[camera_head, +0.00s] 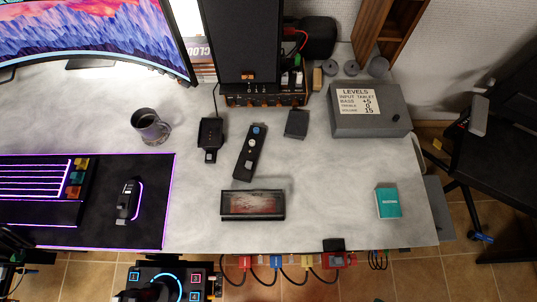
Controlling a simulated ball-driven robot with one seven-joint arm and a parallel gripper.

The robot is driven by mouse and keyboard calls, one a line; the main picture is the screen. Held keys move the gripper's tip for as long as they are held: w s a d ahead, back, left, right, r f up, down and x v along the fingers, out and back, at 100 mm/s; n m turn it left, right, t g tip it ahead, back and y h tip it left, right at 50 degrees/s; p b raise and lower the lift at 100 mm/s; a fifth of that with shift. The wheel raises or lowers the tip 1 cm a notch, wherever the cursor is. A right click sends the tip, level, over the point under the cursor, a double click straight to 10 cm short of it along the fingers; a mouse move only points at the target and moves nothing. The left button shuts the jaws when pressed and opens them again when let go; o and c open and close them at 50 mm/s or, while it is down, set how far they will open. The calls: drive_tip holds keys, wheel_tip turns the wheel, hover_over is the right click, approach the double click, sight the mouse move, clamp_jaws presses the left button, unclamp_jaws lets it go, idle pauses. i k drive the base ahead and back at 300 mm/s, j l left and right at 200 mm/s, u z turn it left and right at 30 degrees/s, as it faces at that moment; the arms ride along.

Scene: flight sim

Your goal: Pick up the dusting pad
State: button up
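No object can be told for certain as the dusting pad. A small dark grey block (296,124) lies on the desk right of a black remote-like device and in front of the speaker; it may be the pad, but its material is too small to tell. A flat black case with a reddish, streaked window (252,205) lies near the desk's front edge. A small teal box (388,203) lies at the front right. My gripper is not in view, and nothing is seen touching these objects.
The grey desk (330,190) is mostly clear at front right. A mug (150,126), black remote-like device (250,152), mouse (128,200) and grey levels box (370,110) stand around. A tall speaker (248,40) and curved monitor (90,35) rise behind. A dark chair (500,120) is at right.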

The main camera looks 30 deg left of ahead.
sight(388, 204)
drive_tip(key=l+u, duration=0.45)
drive_tip(key=i+l+u, duration=0.1)
drive_tip(key=l+u, duration=0.4)
drive_tip(key=j, duration=0.1)
